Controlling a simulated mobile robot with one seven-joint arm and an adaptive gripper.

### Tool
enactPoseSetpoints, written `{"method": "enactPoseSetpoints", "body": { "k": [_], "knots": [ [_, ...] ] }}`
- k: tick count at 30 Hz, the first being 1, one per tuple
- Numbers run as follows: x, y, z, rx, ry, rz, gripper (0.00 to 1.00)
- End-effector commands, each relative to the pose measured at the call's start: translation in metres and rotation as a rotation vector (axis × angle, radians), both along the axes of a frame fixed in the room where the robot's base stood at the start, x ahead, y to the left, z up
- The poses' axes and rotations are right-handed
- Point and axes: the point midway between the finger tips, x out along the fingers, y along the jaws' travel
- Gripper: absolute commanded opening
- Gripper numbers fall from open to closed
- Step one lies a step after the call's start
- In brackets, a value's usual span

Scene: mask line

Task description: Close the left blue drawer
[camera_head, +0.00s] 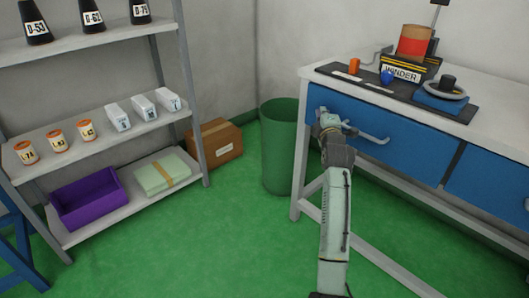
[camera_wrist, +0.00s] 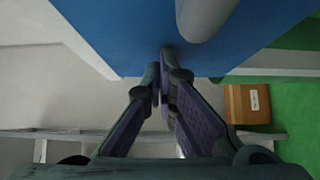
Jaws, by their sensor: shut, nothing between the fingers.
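The left blue drawer (camera_head: 415,146) is in the white workbench in the head view, with a pale bar handle (camera_head: 372,137) on its front. The drawer front looks close to flush with the bench; I cannot tell whether a small gap is left. My gripper (camera_head: 326,116) is at the left part of the drawer front, left of the handle. In the wrist view my gripper (camera_wrist: 162,72) is shut and empty, its fingertips at the blue drawer front (camera_wrist: 120,35). The handle (camera_wrist: 203,14) shows above the fingertips. Whether the tips touch the front is unclear.
A second blue drawer (camera_head: 495,188) is to the right. The bench top (camera_head: 485,85) carries a winder device (camera_head: 408,68). A green bin (camera_head: 280,145) stands left of the bench, beside a cardboard box (camera_head: 215,142). A shelf rack (camera_head: 192,95) is at the left. Green floor between is clear.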

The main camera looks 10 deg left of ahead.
Motion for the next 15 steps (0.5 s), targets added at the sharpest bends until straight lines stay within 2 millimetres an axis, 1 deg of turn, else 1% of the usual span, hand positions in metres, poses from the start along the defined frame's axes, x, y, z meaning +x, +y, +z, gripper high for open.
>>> {"method": "enactPoseSetpoints", "body": {
  "k": [6,15],
  "knots": [
    [0.0085,-0.0059,-0.0003,0.0,-0.001,0.0,0.0],
    [0.0104,-0.0089,0.0016,-0.001,-0.003,-0.003,0.0]
  ]
}}
